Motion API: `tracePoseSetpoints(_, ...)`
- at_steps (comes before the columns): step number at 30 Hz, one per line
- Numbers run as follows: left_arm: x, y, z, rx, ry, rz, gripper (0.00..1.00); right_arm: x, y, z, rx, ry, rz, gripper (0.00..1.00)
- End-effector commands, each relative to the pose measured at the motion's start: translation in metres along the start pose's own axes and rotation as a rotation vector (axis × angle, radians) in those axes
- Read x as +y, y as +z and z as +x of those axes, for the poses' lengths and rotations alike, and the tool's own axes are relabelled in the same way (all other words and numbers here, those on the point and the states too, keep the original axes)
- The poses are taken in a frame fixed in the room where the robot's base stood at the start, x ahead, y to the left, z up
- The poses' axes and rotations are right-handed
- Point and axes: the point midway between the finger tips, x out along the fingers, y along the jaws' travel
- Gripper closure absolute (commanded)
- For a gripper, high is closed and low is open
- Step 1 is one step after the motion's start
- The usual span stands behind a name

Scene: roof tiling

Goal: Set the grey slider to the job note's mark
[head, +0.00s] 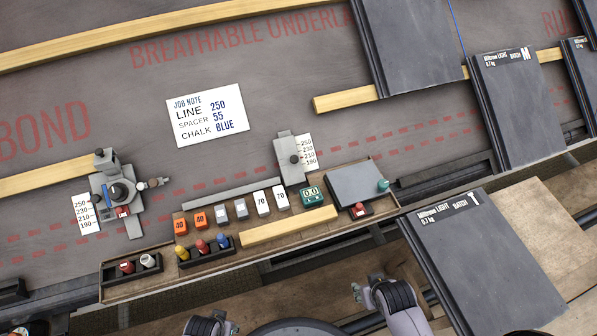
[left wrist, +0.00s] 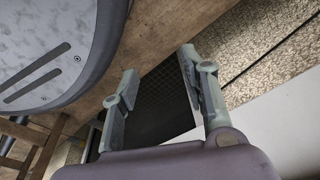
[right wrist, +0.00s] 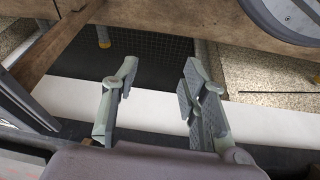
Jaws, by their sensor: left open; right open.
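The job note (head: 207,115) lies on the grey membrane in the head view and reads LINE 250, SPACER 55, CHALK BLUE. A grey gauge with a dark knob (head: 293,158) stands beside a white scale (head: 307,151) marked 250 to 190. A second grey device (head: 117,192) at the left has its own such scale (head: 85,214). I cannot tell either exact setting. My right gripper (head: 357,292) is open and empty below the tool tray; it also shows in the right wrist view (right wrist: 160,65). My left gripper (left wrist: 157,65) is open and empty in the left wrist view.
The wooden tray (head: 180,282) holds orange, grey and white blocks, coloured chalk bottles, a green display (head: 312,195) and a grey plate (head: 355,183). Slate tiles (head: 485,255) lie to the right. Membrane around the note is clear.

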Motion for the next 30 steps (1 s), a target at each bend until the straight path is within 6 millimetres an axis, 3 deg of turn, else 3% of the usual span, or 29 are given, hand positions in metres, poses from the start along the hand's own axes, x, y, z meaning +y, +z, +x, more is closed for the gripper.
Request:
tracePoseSetpoints(2,-0.001,-0.011,0.006,0.012,-0.002,-0.002,0.59,-0.004,-0.033,-0.015,0.084,0.005,-0.004,0.60)
tracePoseSetpoints(6,-0.002,-0.024,-0.003,0.020,-0.003,-0.004,0.59,-0.033,-0.135,-0.068,0.401,-0.001,-0.028,0.60)
tracePoseSetpoints(9,-0.002,-0.028,-0.006,0.023,-0.003,-0.005,0.59,-0.056,-0.186,-0.106,0.601,-0.033,-0.044,0.60)
tracePoseSetpoints(12,-0.002,-0.031,-0.008,0.026,-0.004,-0.006,0.59,-0.078,-0.220,-0.140,0.752,-0.074,-0.056,0.60)
tracePoseSetpoints(15,-0.002,-0.033,-0.010,0.027,-0.004,-0.006,0.59,-0.091,-0.236,-0.161,0.837,-0.104,-0.064,0.60)
tracePoseSetpoints(20,-0.002,-0.038,-0.015,0.032,-0.004,-0.007,0.59,-0.098,-0.250,-0.162,0.871,-0.115,-0.067,0.60)
tracePoseSetpoints(30,-0.004,-0.062,-0.051,0.058,-0.007,-0.011,0.59,-0.106,-0.301,-0.116,0.867,-0.114,-0.067,0.60)
